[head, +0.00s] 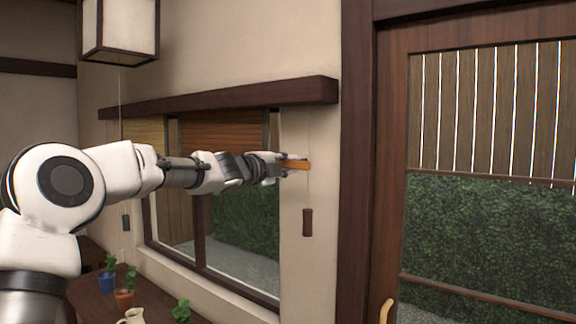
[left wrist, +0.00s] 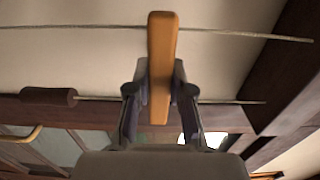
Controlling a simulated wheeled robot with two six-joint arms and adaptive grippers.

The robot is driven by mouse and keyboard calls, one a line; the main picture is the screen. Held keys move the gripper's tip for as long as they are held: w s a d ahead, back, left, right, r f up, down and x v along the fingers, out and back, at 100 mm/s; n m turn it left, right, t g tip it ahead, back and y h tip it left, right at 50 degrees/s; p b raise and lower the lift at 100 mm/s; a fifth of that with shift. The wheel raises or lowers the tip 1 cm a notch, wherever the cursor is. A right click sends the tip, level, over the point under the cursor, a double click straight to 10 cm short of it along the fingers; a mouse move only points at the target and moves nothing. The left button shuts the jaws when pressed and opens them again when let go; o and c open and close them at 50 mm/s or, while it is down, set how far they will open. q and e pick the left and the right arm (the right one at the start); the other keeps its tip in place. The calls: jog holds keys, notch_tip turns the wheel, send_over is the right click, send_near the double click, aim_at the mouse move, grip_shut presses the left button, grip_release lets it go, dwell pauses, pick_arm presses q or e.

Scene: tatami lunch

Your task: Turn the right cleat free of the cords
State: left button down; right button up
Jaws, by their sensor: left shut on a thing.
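The right cleat (head: 297,164) is a small orange-brown wooden bar on the wall beside the window. My left gripper (head: 283,160) is shut on it. In the left wrist view the cleat (left wrist: 162,50) stands lengthwise between the two fingers. One thin cord (left wrist: 230,32) crosses behind its outer end in that view. A second cord (left wrist: 225,101), with a dark brown cylindrical pull (left wrist: 48,96) on it, runs behind the fingers. I cannot tell whether either cord touches the cleat. In the head view the pull (head: 308,222) hangs below the cleat. My right gripper is not in view.
A dark wooden ledge (head: 230,96) juts out above the window and its partly lowered slatted blind (head: 225,136). A door frame (head: 357,200) stands close to the right. A table (head: 150,308) with potted plants and a jug is below left. A lantern (head: 120,30) hangs above.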

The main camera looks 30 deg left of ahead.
pick_arm(q)
jog(key=shift+r, duration=0.15)
jog(key=n+p, duration=0.1)
jog(key=n, duration=0.1)
jog(key=n+p, duration=0.2)
jog(key=shift+r+n, duration=0.2)
jog(key=shift+n, duration=0.2)
jog(key=n+p, duration=0.4)
jog(key=shift+r+n, duration=0.2)
jog(key=shift+n, duration=0.1)
jog(key=n+p, duration=0.4)
jog(key=n, duration=0.1)
jog(key=shift+w, duration=0.1)
jog(key=shift+f+n+p, duration=0.1)
jog(key=shift+n+p, duration=0.9)
jog(key=shift+n, duration=0.1)
jog(key=shift+f+n+p, duration=0.15)
jog(key=shift+n+p, duration=0.2)
jog(key=shift+n, duration=0.25)
jog(key=shift+f, duration=0.1)
jog(key=shift+d, duration=0.1)
